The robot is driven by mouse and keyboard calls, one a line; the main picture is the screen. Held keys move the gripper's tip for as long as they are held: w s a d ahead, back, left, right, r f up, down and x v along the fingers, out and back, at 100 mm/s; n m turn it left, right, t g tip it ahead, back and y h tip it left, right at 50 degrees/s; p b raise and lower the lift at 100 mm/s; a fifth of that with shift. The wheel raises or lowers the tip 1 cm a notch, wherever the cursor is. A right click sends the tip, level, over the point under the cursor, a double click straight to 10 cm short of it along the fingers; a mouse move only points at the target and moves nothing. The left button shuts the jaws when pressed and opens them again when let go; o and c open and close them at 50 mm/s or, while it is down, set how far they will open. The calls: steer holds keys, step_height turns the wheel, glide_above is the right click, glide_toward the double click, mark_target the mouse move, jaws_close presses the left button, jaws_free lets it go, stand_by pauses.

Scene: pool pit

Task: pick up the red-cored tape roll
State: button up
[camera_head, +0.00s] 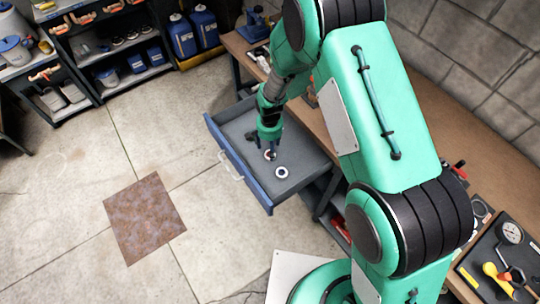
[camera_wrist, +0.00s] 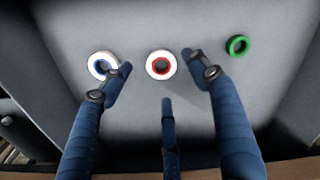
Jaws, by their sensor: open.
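The red-cored tape roll (camera_wrist: 161,65) is a white ring with a red core, lying flat on the drawer floor. In the wrist view it sits between and just beyond the fingertips of my gripper (camera_wrist: 158,72), which is open and empty. In the head view the red-cored roll (camera_head: 270,155) shows partly at the tip of my gripper (camera_head: 268,146), inside the open blue-edged drawer (camera_head: 240,170). Whether a finger touches the roll cannot be told.
A blue-cored white roll (camera_wrist: 102,65) lies to the left, partly behind the left finger. A green ring (camera_wrist: 237,46) lies to the right, clear of the fingers. Drawer walls surround them. The workbench (camera_head: 490,165) stands to the right, with a tool tray (camera_head: 500,265).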

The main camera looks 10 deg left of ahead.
steer(key=shift+f+b, duration=0.45)
steer(key=shift+f, duration=2.1)
steer(key=c, duration=0.8)
